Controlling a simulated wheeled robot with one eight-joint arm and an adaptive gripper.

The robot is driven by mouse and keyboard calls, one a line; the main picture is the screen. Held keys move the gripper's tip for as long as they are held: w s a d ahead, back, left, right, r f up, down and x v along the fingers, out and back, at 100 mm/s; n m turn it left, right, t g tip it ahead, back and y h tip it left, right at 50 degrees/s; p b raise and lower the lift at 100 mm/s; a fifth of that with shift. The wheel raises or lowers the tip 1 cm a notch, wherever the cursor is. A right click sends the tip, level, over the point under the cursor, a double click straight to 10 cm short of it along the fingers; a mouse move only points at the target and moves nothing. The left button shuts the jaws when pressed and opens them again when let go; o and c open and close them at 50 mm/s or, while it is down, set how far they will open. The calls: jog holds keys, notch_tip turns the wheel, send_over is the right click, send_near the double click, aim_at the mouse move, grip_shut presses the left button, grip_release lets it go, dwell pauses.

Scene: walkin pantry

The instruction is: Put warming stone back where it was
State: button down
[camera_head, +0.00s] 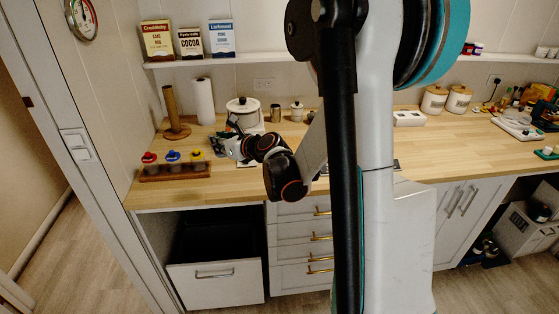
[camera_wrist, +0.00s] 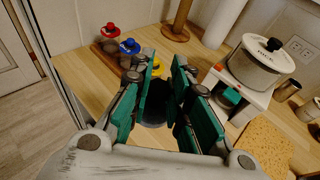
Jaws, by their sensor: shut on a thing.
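My gripper (camera_wrist: 173,92) is over the wooden counter, its green pads shut on a dark rounded thing (camera_wrist: 155,112), which I take to be the warming stone. The pads hide part of it, and I cannot tell whether it touches the counter. In the wrist view the pot (camera_wrist: 258,66) sits on a white stand (camera_wrist: 257,98) to the right of the fingers. A small green and dark thing (camera_wrist: 229,97) shows at the stand's opening.
A wooden rack (camera_head: 160,175) with red, blue and yellow-topped items is at the counter's left. A wooden post (camera_head: 174,110) and paper roll (camera_head: 203,101) stand behind. A tan textured pad (camera_wrist: 264,146) lies right of my gripper. A lower drawer (camera_head: 215,284) is open below.

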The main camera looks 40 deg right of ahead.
jog(key=w+d+r+m+h, duration=0.1)
jog(key=d+r+m+h, duration=0.1)
jog(key=d, duration=1.2)
jog(key=w+d+r+m+h, duration=0.1)
jog(key=d+r+h, duration=0.1)
jog(key=d, duration=1.3)
jog(key=f+b, duration=0.2)
jog(key=f, duration=0.5)
jog(key=f+b, duration=0.2)
jog(key=f, duration=0.6)
jog(key=shift+w+d+f+b, duration=0.1)
jog(key=shift+w+f+b, duration=0.1)
jog(key=shift+b, duration=0.15)
jog(key=shift+f+b, duration=0.75)
jog(key=shift+f, duration=1.65)
jog(key=shift+f, duration=0.1)
jog(key=c, duration=1.5)
grip_release()
